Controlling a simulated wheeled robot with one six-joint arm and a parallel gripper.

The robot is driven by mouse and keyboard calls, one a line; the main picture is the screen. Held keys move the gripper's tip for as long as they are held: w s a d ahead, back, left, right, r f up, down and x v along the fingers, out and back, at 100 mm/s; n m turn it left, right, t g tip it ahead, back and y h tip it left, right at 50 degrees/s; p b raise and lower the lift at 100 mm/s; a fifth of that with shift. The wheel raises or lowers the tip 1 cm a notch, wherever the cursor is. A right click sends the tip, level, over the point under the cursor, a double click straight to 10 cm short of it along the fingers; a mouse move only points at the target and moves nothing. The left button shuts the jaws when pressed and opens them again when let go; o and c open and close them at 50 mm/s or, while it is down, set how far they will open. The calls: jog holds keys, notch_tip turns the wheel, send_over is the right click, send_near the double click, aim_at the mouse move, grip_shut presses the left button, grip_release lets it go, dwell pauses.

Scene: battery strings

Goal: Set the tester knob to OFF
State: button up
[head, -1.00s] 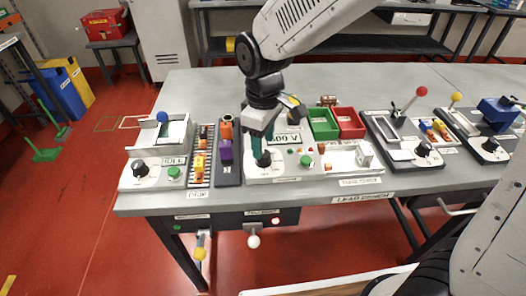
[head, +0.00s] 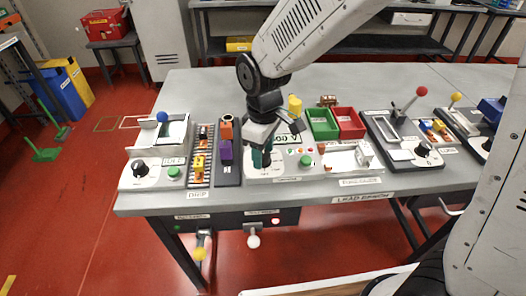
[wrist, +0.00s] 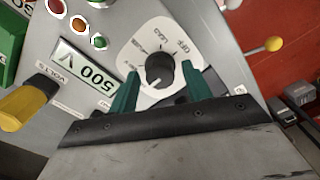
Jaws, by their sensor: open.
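The tester (head: 258,178) is a pale box at the middle of the bench's front edge. Its black round knob (wrist: 160,68) sits on a white dial plate (wrist: 138,50) in the wrist view. OFF and LOAD are printed on the plate's far side; another label is hard to read. A pale mark on the knob's near edge seems to face away from OFF. My gripper (wrist: 159,90) is open, with one green finger on each side of the knob; contact cannot be told. In the head view my gripper (head: 261,158) hides the knob.
A digit display (wrist: 85,75), several round buttons (wrist: 80,25) and a yellow cylinder (wrist: 22,108) lie close by. A purple and orange block holder (head: 227,172) is close on the left.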

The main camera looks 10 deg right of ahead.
jog(key=c, duration=0.8)
jog(key=m, duration=0.4)
jog(key=shift+m, duration=0.9)
jog(key=m, duration=0.3)
jog(key=shift+m, duration=1.3)
